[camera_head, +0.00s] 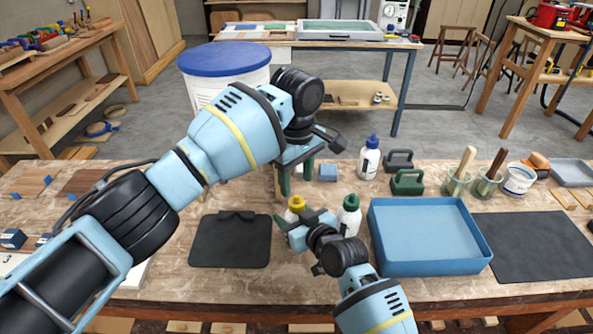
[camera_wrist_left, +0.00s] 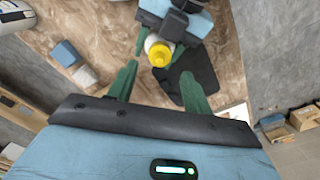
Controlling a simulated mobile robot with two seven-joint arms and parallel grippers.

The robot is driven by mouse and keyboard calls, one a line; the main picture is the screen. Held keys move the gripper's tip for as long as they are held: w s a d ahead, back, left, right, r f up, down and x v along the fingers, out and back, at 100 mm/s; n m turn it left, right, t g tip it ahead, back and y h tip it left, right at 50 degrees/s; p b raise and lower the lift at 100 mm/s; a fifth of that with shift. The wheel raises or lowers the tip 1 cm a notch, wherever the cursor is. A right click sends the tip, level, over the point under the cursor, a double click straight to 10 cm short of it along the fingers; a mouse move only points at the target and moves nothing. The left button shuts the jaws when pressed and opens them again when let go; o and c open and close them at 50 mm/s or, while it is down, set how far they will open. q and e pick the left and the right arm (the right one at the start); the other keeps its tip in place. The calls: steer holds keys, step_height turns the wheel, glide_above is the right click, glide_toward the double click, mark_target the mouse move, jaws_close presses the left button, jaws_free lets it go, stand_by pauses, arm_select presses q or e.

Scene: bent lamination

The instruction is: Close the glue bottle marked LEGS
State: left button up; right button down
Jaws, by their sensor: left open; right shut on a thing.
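A white bottle with a yellow cap (camera_head: 296,203) stands on the marbled bench top; its cap (camera_wrist_left: 160,54) also shows in the left wrist view. My right gripper (camera_head: 299,226) is shut on this bottle and hides much of its body. My left gripper (camera_head: 287,185) is above it, open and empty, its green fingers pointing down. In the left wrist view the cap appears between and beyond the fingertips. A green-capped bottle (camera_head: 350,216) stands just right, and a blue-capped bottle (camera_head: 369,160) farther back. I cannot read LEGS on any bottle.
A blue tray (camera_head: 432,268) lies right of the bottles and a black mat (camera_head: 231,241) left of them. Behind are a green clamp-like block (camera_head: 407,182), a small blue block (camera_head: 328,173) and jars with brushes (camera_head: 457,183). A black mat (camera_head: 533,246) lies far right.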

mark_target(296, 196)
arm_select(q)
step_height(296, 196, down, 6)
steer(key=shift+f, duration=0.25)
steer(key=c, duration=1)
steer(key=m, duration=0.4)
steer(key=shift+c, duration=0.2)
steer(key=m, duration=0.5)
steer(key=shift+m, duration=0.4)
steer(key=o, duration=1.1)
